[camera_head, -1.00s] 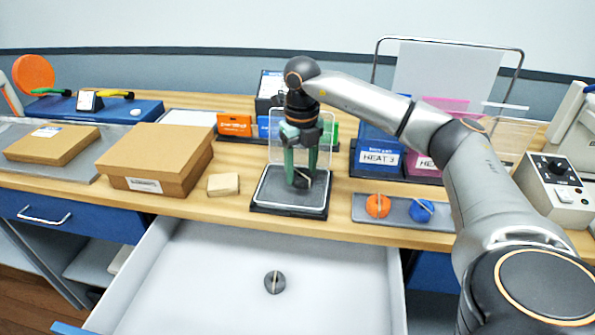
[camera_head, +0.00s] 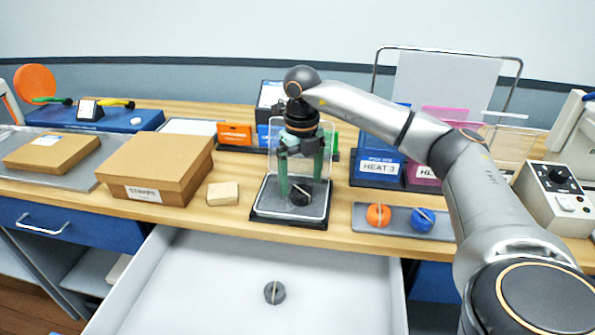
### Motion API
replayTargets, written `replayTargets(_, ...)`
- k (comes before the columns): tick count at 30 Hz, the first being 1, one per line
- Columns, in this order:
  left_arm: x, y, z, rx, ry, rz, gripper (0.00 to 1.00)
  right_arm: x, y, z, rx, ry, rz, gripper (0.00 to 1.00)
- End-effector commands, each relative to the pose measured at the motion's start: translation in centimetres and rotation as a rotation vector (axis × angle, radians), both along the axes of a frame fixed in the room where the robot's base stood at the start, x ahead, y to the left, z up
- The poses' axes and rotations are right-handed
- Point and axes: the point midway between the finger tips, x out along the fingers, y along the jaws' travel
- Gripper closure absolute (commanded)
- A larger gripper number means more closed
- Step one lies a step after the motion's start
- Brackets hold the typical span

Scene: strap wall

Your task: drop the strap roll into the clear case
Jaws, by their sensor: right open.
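The clear case (camera_head: 262,207) stands open on the wooden worktop, with its clear lid raised at the back. A dark strap roll (camera_head: 300,195) with a pale band lies inside the case. My right gripper (camera_head: 301,187) is above the case with its green fingers spread apart around the roll; the roll looks free of them. A grey roll (camera_head: 274,292) lies in the open drawer below. An orange roll (camera_head: 378,214) and a blue roll (camera_head: 422,219) sit on a grey tray to the right. My left gripper is not in view.
The open white drawer (camera_head: 205,270) juts out in front of the worktop. A cardboard box (camera_head: 155,165) and a small tan block (camera_head: 223,193) stand left of the case. Blue and pink bins (camera_head: 378,168) and a control box (camera_head: 555,195) stand to the right.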

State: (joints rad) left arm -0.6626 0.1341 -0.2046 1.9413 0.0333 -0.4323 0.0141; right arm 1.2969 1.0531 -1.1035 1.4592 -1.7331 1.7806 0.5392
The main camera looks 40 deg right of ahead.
Motion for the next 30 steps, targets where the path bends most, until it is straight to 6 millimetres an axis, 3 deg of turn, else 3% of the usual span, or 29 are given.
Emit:
replayTargets(16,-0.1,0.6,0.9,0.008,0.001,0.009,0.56,0.0,0.0,10.9,0.000,-0.004,0.001,0.07)
replayTargets(21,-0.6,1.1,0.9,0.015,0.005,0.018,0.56,0.0,0.0,12.0,0.000,-0.001,0.000,0.07)
replayTargets(30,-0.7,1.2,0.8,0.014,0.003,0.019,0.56,0.0,0.0,12.0,0.001,-0.001,0.000,0.07)
